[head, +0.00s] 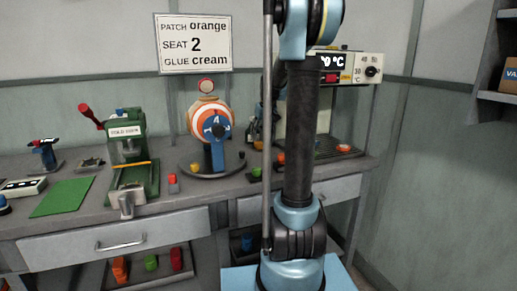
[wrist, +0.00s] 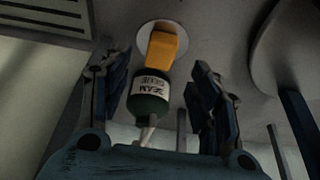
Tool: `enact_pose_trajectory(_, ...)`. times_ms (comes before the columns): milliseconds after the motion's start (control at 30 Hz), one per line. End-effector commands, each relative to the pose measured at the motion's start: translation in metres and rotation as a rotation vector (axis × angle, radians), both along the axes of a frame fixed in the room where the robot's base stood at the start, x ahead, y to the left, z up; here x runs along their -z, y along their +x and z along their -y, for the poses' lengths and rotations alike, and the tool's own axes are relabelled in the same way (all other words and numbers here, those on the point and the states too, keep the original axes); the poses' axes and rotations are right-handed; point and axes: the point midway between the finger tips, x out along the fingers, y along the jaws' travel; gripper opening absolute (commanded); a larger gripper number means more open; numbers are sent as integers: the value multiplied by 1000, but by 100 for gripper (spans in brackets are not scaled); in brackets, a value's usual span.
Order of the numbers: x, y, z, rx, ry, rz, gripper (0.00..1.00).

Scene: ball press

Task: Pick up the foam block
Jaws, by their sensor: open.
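An orange-yellow block (wrist: 163,46), which looks like the foam block, shows in the wrist view on a pale round spot (wrist: 146,34) on a grey surface. My gripper (wrist: 153,65) is open, with one finger on each side of the picture and the block between and beyond them. A dark green bottle labelled seam glue (wrist: 149,98), with a pale nozzle, also lies between the fingers in this view and overlaps the block's lower end. I cannot tell whether the fingers touch anything. In the head view I cannot make out the block or the gripper clearly; my arm covers that part.
In the head view the grey bench (head: 75,215) holds a green press (head: 125,150), an orange-and-white ball (head: 211,118) on a stand, and a heater with a display (head: 345,68). A sign (head: 194,43) hangs behind. A large grey round thing (wrist: 285,55) is at right in the wrist view.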

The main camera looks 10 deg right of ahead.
Motion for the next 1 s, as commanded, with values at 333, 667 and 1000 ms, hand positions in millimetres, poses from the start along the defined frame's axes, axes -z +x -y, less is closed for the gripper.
enact_pose_trajectory(333, 21, 10, -2, 0, 0, 0, 57)
enact_pose_trajectory(667, 54, 24, -5, 0, 0, 0, 57)
enact_pose_trajectory(1000, 57, 25, -5, 0, 0, 0, 50)
